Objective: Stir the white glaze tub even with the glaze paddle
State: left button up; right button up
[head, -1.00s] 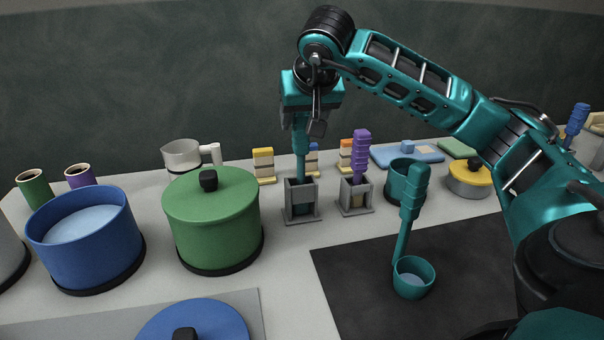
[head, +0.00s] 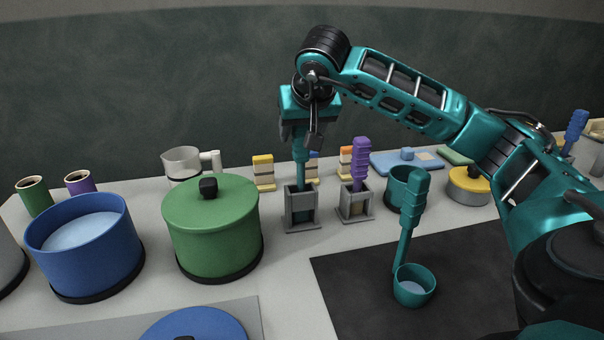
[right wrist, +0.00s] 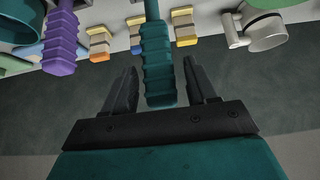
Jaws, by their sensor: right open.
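A teal ribbed handle (head: 301,165), likely the glaze paddle, stands upright in a grey holder (head: 302,222); its lower end is hidden. My right gripper (head: 300,138) points down over it. In the right wrist view the handle (right wrist: 158,70) is between the two spread black fingers (right wrist: 160,85), with gaps on both sides. A pale grey-white tub (head: 8,262) is cut off at the left edge, its contents out of sight. Beside it, an open blue tub (head: 100,262) holds pale bluish liquid. I cannot tell which is the white glaze tub. My left gripper is not in view.
A lidded green tub (head: 215,240) stands left of the holder. A purple handle (head: 361,160) stands in a second holder (head: 355,213) to the right. A teal ladle (head: 414,290) stands on the dark mat (head: 350,290). A blue lid (head: 205,325) lies in front.

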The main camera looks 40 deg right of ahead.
dwell(0.8)
grip_shut()
